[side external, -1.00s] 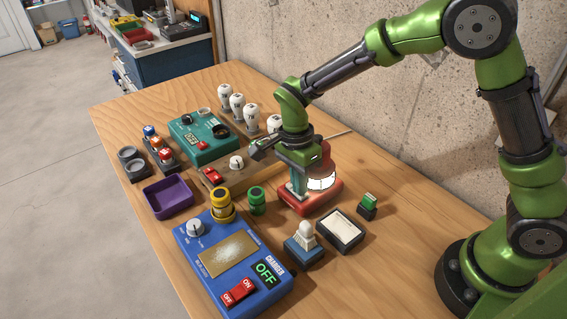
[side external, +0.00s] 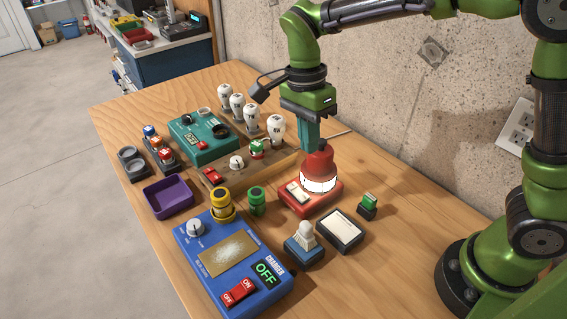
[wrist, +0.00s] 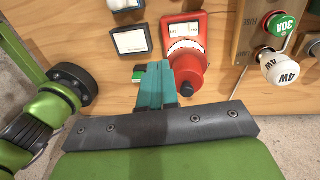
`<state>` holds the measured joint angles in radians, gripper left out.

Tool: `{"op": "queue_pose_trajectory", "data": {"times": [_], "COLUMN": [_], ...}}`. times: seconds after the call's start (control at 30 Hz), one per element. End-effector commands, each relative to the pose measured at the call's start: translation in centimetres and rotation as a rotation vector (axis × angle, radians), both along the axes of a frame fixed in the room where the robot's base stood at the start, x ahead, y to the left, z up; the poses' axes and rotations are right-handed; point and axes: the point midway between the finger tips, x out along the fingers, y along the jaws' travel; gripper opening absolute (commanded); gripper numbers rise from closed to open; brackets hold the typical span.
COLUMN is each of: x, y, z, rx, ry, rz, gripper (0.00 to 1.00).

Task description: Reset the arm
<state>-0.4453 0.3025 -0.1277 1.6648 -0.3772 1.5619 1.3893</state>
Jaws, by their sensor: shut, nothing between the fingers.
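My gripper (side external: 306,148) points straight down above the back of the table, its teal fingers together and empty. In the side view its tips are beside or behind the top of a red device (side external: 309,197) with a red dome and a bright white band. In the wrist view the closed fingers (wrist: 152,68) appear left of the red dome (wrist: 190,70), with a small green-topped block (wrist: 138,75) partly behind them. I cannot tell the exact gap between the fingers and the dome.
A wooden board carries several white bulbs (side external: 276,128) and a green fuse (side external: 257,149). A teal meter (side external: 203,138), purple tray (side external: 168,198), blue charger reading OFF (side external: 236,262), bulb on a blue base (side external: 305,243) and framed panel (side external: 340,231) crowd the table. A concrete wall stands behind.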

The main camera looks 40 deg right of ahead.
Motion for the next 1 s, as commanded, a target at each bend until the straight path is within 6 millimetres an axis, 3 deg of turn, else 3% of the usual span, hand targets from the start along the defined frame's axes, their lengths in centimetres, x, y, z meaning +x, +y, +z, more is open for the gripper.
{"op": "queue_pose_trajectory", "data": {"times": [0.53,0.73,1.0], "x": [0.1,-0.7,-5.0], "y": [0.0,-0.3,-4.0], "z": [0.6,-0.4,2.3], "rx": [0.008,0.074,0.153], "ry": [-0.009,-0.058,-0.337], "rz": [0.056,0.394,0.927], "gripper": [0.00,0.00,0.00]}}
